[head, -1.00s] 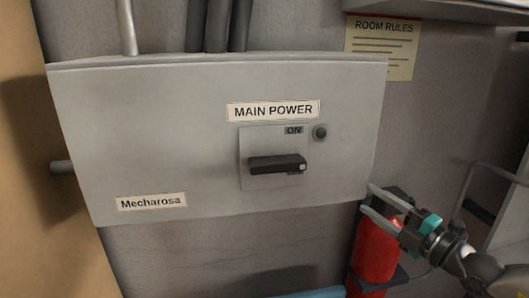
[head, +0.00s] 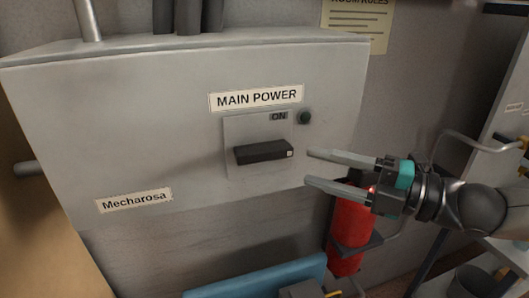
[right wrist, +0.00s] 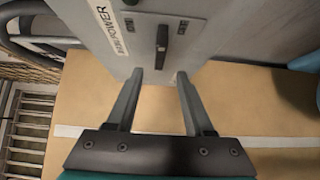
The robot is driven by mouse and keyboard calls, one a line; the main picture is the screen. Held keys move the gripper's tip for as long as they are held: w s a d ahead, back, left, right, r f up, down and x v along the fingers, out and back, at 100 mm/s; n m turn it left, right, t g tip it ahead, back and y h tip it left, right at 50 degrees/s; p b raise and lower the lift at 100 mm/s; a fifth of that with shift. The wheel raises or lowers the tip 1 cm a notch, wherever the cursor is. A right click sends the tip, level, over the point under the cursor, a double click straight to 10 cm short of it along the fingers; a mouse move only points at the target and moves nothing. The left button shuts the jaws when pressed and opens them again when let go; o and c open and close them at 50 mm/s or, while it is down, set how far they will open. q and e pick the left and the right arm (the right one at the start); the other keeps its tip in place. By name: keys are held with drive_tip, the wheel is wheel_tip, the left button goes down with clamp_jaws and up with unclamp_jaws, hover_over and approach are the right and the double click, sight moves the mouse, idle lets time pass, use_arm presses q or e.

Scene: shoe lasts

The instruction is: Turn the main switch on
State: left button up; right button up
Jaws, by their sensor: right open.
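The main switch is a black handle (head: 263,152) on a grey plate of the wall box, below the ON label (head: 279,116) and the MAIN POWER label (head: 256,98). The handle lies level, with its pale-tipped end to the right. My right gripper (head: 308,168) is open and empty, just right of the handle, its fingers pointing left and one above the other. In the right wrist view the handle (right wrist: 162,46) shows ahead, beyond and between the open fingertips (right wrist: 160,78), apart from them. My left gripper is not in view.
The grey box (head: 60,110) carries a small dark round indicator (head: 305,117) right of ON. A red extinguisher (head: 349,225) hangs below my right gripper. A blue object (head: 260,278) lies at the bottom. Conduits rise above the box.

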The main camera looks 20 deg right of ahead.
sight(272, 157)
drive_tip(key=b+x, duration=0.4)
drive_tip(key=x, duration=0.4)
drive_tip(key=shift+f, duration=0.2)
drive_tip(key=shift+w+r, duration=0.1)
drive_tip(key=shift+x, duration=1)
drive_tip(key=shift+r, duration=0.1)
drive_tip(key=shift+c, duration=0.2)
clamp_jaws()
